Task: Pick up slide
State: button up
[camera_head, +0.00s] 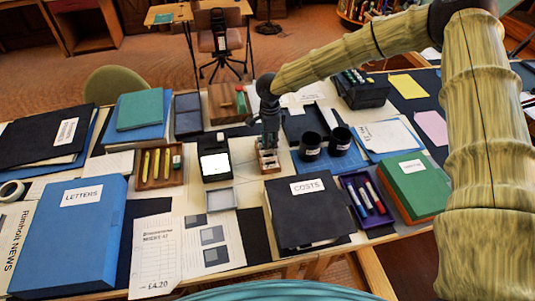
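My gripper (268,146) points straight down over a small wooden holder (268,168) near the middle of the table. The holder seems to have small pale pieces in it, possibly slides, but they are too small to make out. The fingertips are at or just above the holder's top, and I cannot tell whether they touch anything or are open or shut. A black device with a lit white screen (214,164) stands left of the holder. A white sheet with grey squares (212,243) lies at the front; I cannot tell whether these squares are slides.
Two black cups (325,146) stand close to the right of my gripper. A black COSTS folder (308,212) lies in front, with a purple pen tray (366,200) beside it. A wooden tray with yellow items (160,165) is at the left. The table is crowded.

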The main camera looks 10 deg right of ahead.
aim_at(268, 155)
jog(key=shift+s+a+f+p, duration=0.3)
jog(key=shift+s+f+p, duration=0.15)
jog(key=shift+f+p, duration=0.05)
jog(key=f, duration=0.3)
jog(key=shift+w+a+f+p, duration=0.1)
jog(key=shift+w+f+p, duration=0.05)
jog(key=shift+w+p, duration=0.15)
jog(key=shift+s, duration=0.2)
grip_shut()
jog(key=shift+r, duration=0.2)
